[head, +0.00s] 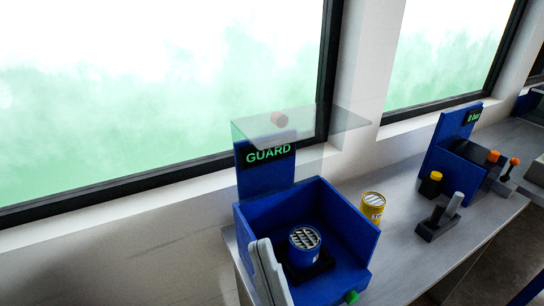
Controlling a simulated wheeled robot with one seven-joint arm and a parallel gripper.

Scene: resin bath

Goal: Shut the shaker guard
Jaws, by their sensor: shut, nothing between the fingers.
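The shaker is a blue open-topped box (350,223) on the bench, with a blue back post bearing a "GUARD" sign (268,154). A blue can with a ribbed grey lid (304,238) sits inside on a dark holder. My gripper (259,242), two pale grey fingers side by side, is shut and empty. It shows in front of the box's left side, below the guard; whether it touches the box cannot be told.
A green button (351,297) is on the box's front. A yellow can (373,206) stands right of the box. Windows line the wall behind.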

